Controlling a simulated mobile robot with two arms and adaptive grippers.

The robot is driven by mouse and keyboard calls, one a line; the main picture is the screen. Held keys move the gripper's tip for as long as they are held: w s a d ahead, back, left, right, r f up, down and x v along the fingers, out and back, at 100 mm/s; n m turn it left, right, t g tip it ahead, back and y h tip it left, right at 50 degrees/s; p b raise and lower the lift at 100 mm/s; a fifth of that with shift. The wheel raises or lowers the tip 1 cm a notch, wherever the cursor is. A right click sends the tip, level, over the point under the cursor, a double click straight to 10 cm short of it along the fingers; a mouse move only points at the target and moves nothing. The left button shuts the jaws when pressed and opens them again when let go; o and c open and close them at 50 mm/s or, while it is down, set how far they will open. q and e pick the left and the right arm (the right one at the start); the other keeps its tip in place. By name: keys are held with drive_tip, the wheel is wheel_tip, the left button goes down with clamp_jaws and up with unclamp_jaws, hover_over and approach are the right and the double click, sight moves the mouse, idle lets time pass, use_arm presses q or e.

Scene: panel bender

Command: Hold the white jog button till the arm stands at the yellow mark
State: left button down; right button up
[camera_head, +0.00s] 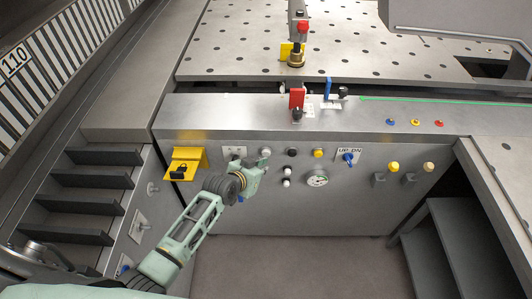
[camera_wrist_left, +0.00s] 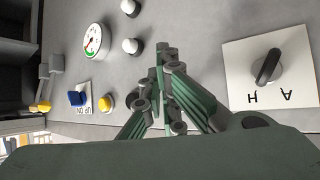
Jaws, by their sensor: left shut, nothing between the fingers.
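On the front panel a pale round button (camera_head: 265,152) sits right of a white switch plate (camera_head: 233,152). Two white buttons, an upper one (camera_head: 287,171) and a lower one (camera_head: 287,183), sit below the row; they also show in the left wrist view, one (camera_wrist_left: 130,45) nearer the fingers. I cannot tell which is the jog button. My left gripper (camera_head: 262,162) is shut and empty close to the pale button, partly covering it; contact cannot be told. Its fingertips (camera_wrist_left: 164,55) hide part of the panel in the wrist view. A yellow plate (camera_head: 286,50) lies beside an upright post (camera_head: 297,30) on the table.
A black button (camera_head: 292,152), yellow button (camera_head: 318,153), blue UP-DN switch (camera_head: 348,157) and gauge (camera_head: 317,181) are nearby. A yellow bracket (camera_head: 186,160) juts out at left. Red (camera_head: 297,98) and blue (camera_head: 328,89) levers stand on the ledge. The floor in front is clear.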

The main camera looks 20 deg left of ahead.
use_arm(q)
drive_tip(key=s+p, duration=0.1)
drive_tip(key=s, duration=0.1)
drive_tip(key=s+d+p, duration=0.1)
drive_tip(key=s+p, duration=0.1)
drive_tip(key=shift+s+d, duration=0.2)
drive_tip(key=shift+s, duration=0.2)
idle(0.8)
